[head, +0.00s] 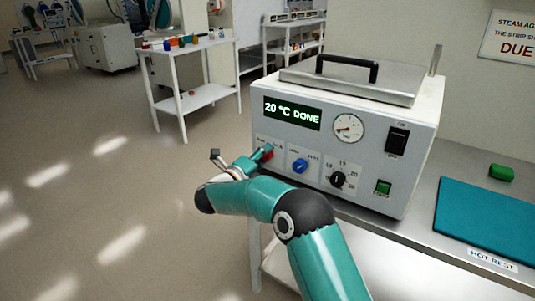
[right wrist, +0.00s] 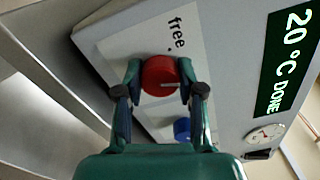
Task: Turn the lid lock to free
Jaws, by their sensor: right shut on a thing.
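The lid lock is a red knob (right wrist: 160,76) on the front panel of the steriliser (head: 350,125). In the right wrist view its white mark points right, not at the word "free" (right wrist: 178,32) above it. My right gripper (right wrist: 160,88) is shut on the knob, one finger on each side. In the head view my right gripper (head: 264,156) reaches the panel's lower left and hides most of the red knob (head: 268,153). The flat lid (head: 350,82) with its black handle lies on top. The display (head: 292,112) reads "20 °C DONE". My left gripper is not in view.
A blue knob (head: 299,166) sits right beside the red knob, then a black dial (head: 337,180) and a green switch (head: 383,187). A teal mat (head: 485,222) marked HOT REST lies on the bench at right. Open floor lies left.

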